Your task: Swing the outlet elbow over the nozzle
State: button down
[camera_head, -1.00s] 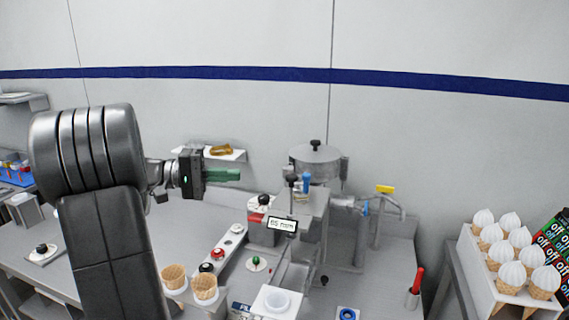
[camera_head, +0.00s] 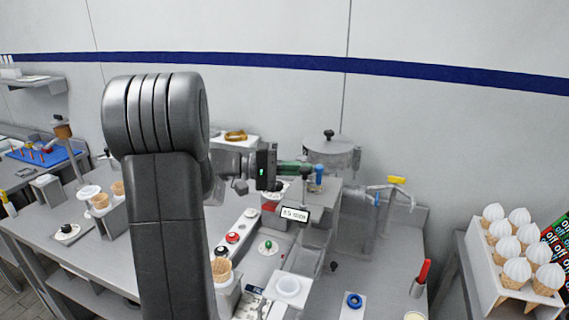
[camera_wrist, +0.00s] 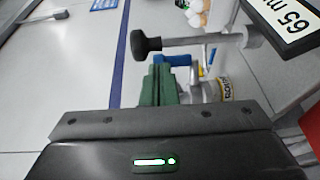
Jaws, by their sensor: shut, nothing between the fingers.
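A grey bent pipe with a yellow grip (camera_head: 397,180), which looks like the outlet elbow, stands right of the hopper in the head view. Its free end points down at the right. I cannot make out the nozzle with certainty. My gripper (camera_head: 296,168) is shut and empty, its green fingers pointing right at the machine's upright black-knobbed rod. In the wrist view, the green fingers (camera_wrist: 160,82) are close to the rod with a black knob (camera_wrist: 147,44) and a blue handle (camera_wrist: 175,59). I cannot tell whether they touch.
The lidded hopper (camera_head: 331,157) stands behind my gripper. A display sign (camera_head: 295,215) sits just below it. A red-handled tool (camera_head: 424,272) stands at the right. A rack of filled cones (camera_head: 515,250) is farther right.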

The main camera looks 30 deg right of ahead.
jog(key=shift+s+d, duration=0.15)
jog(key=shift+d, duration=0.05)
jog(key=shift+d+f+b, duration=0.1)
jog(key=shift+b, duration=0.25)
jog(key=shift+s+d+f+n+t+h+b, duration=0.15)
jog(key=shift+s+d+n+t+h+b, duration=0.25)
jog(key=shift+b, duration=0.9)
jog(key=shift+d+b, duration=0.3)
jog(key=shift+b, duration=0.05)
jog(key=shift+r, duration=0.25)
jog(key=shift+a, duration=0.1)
